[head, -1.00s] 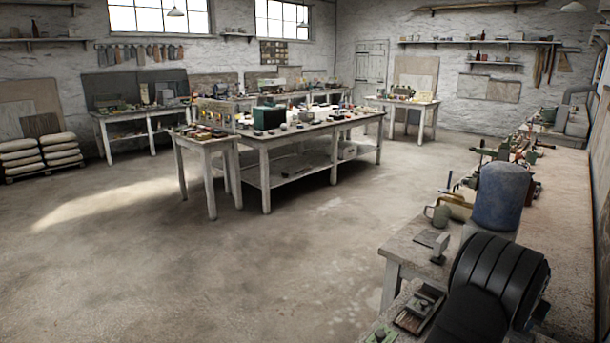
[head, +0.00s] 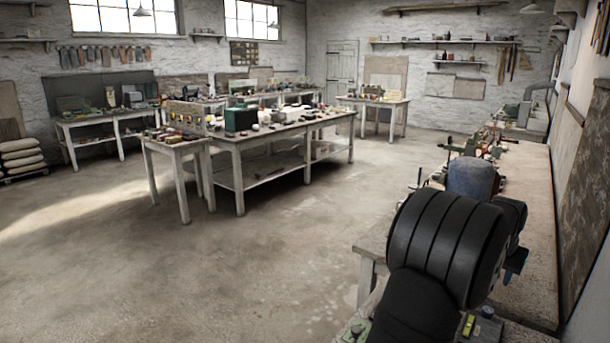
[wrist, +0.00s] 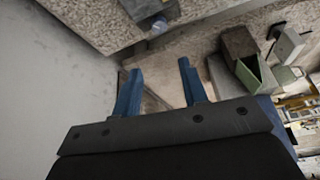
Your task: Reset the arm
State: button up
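My gripper (wrist: 159,72) shows in the wrist view with its two blue fingers spread apart and nothing between them. It points toward the edge of a bench top, tilted in the picture. In the head view my black arm rises at the lower right, in front of the long right-hand bench (head: 533,215). The arm partly hides a blue rounded object (head: 473,177) on that bench.
A green open box (wrist: 250,72) lies near the fingers in the wrist view. In the head view a cluttered worktable (head: 240,143) stands mid-room, with a smaller table (head: 178,150) at its left front. A wall borders the right bench closely. The floor (head: 230,260) is clear.

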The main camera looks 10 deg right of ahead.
aim_at(488, 310)
jog(key=x, duration=1.7)
jog(key=shift+f, duration=0.45)
jog(key=shift+a+r+m, duration=0.15)
jog(key=shift+m, duration=0.35)
jog(key=shift+w+m+g, duration=0.1)
jog(key=shift+m+g, duration=0.7)
jog(key=shift+m, duration=0.9)
jog(key=v, duration=1.7)
jog(key=shift+a+h, duration=0.3)
jog(key=shift+a, duration=0.2)
